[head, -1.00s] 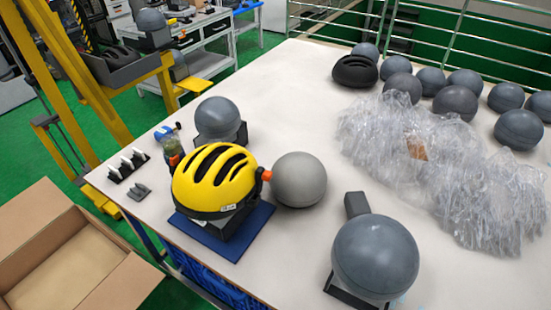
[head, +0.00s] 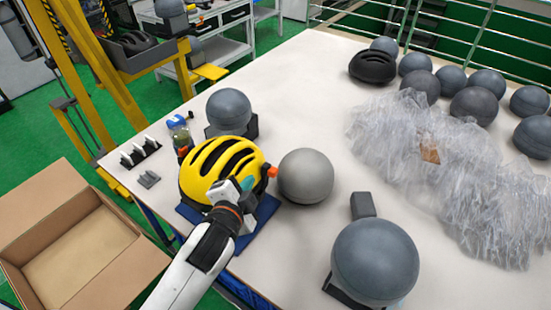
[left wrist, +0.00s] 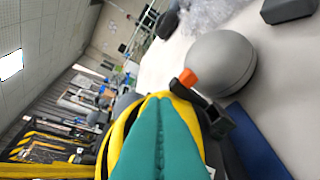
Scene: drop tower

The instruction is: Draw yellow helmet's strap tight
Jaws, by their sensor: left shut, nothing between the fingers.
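The yellow helmet (head: 205,165) with dark vents sits on the blue mat (head: 268,207) near the table's left edge. An orange piece (head: 272,171) sticks out at its right side, close to a plain grey ball; it also shows in the left wrist view (left wrist: 188,77). My left gripper (head: 246,184), with teal fingers, is shut and empty at the helmet's near side, covering part of its lower front. The fingers also fill the middle of the left wrist view (left wrist: 160,100), with yellow shell behind them. I cannot tell whether they touch the helmet. The strap cannot be made out. My right gripper is out of view.
The grey ball (head: 306,176) stands right of the helmet. Dark balls on stands are behind (head: 229,108) and at the front right (head: 374,262). Crumpled clear plastic (head: 440,170) covers the right side. An open cardboard box (head: 80,240) is at left, off the table.

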